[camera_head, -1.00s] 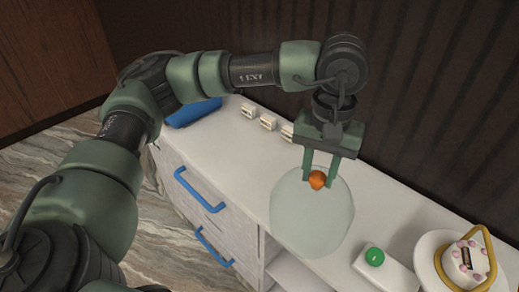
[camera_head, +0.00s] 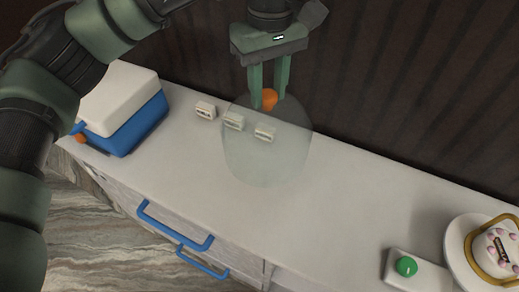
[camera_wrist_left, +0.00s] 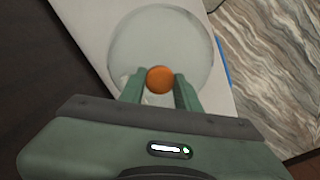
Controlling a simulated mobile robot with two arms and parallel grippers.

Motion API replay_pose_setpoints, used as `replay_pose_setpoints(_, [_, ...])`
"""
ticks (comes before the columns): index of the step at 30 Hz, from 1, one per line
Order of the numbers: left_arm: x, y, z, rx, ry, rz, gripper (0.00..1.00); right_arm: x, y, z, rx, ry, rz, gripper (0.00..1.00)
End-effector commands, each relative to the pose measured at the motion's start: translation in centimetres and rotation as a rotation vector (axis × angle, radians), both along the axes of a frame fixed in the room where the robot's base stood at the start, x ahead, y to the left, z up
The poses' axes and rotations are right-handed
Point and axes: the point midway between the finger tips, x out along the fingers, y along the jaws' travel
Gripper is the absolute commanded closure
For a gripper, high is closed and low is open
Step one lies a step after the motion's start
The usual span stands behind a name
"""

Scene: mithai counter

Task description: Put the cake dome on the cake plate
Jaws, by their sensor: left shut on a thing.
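The cake dome (camera_head: 267,150) is a clear, pale bell with an orange knob on top. My left gripper (camera_head: 269,95) is shut on the knob and holds the dome upright over the counter; I cannot tell how high its rim is. The left wrist view also shows the dome (camera_wrist_left: 160,40) with the knob between the fingers of the left gripper (camera_wrist_left: 160,88). The white cake plate (camera_head: 457,246) stands at the far right of the counter, well apart from the dome, with a pink-dotted cake (camera_head: 490,245) and a gold ring-shaped piece on it. My right gripper is not in view.
A blue and white box (camera_head: 125,110) stands at the left end of the white counter (camera_head: 340,215). Several small white blocks (camera_head: 205,111) lie near the back, some seen through the dome. A white box with a green button (camera_head: 405,266) lies left of the plate. The counter's middle is clear.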

Motion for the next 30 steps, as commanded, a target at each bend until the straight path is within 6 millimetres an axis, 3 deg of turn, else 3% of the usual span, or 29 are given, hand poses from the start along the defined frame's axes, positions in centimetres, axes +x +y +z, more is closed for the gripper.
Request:
replay_pose_setpoints(5, [-0.1,0.1,-4.6,0.001,0.006,0.001,1.00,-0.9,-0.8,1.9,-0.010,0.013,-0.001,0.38])
replay_pose_setpoints(12, [-0.1,0.1,-10.2,0.000,0.004,0.000,1.00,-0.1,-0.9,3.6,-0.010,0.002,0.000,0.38])
replay_pose_setpoints(30, [0.0,0.1,-16.4,-0.001,-0.001,0.000,1.00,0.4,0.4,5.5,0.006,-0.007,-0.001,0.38])
